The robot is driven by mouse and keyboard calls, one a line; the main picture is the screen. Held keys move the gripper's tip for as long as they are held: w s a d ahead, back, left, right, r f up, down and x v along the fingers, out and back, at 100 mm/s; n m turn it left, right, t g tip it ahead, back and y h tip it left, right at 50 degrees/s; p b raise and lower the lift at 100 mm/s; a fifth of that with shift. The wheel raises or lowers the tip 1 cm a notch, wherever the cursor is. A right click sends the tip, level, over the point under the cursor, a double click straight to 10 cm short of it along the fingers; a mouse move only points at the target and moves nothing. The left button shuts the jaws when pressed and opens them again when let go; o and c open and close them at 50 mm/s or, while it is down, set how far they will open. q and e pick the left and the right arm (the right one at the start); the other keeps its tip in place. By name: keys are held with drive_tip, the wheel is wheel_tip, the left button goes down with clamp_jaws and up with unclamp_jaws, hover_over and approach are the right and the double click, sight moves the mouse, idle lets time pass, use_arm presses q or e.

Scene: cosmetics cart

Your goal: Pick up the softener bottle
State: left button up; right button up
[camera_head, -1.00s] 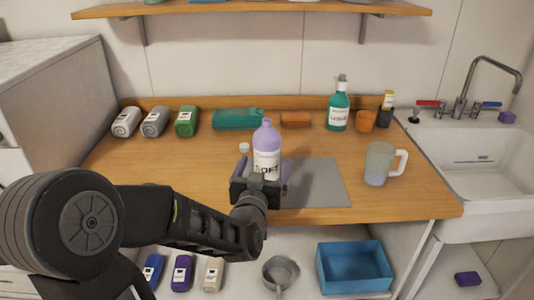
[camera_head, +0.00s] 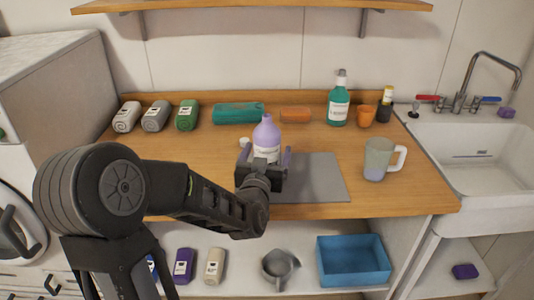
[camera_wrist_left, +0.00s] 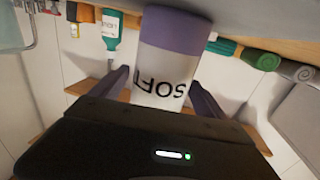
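The softener bottle (camera_head: 267,133) is lilac with a white label and stands upright on the wooden counter, left of the grey mat's middle. My left gripper (camera_head: 266,160) is in front of it, with one finger on each side of its lower part. In the left wrist view the bottle (camera_wrist_left: 165,62) appears upside down, with "SOFT" on its label, between the two spread fingers (camera_wrist_left: 160,92). Narrow gaps seem to show beside it, so the gripper looks open around it. The bottle's base is hidden by the gripper in the head view. My right gripper is not in view.
A frosted mug (camera_head: 378,160) stands right of the grey mat (camera_head: 320,178). Behind are rolled towels (camera_head: 156,117), a folded green towel (camera_head: 238,113), a teal bottle (camera_head: 338,105) and an orange cup (camera_head: 366,117). A small white object (camera_head: 244,142) lies left of the bottle.

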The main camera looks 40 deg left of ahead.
use_arm(q)
drive_tip(key=shift+r, duration=0.1)
clamp_jaws()
idle(0.7)
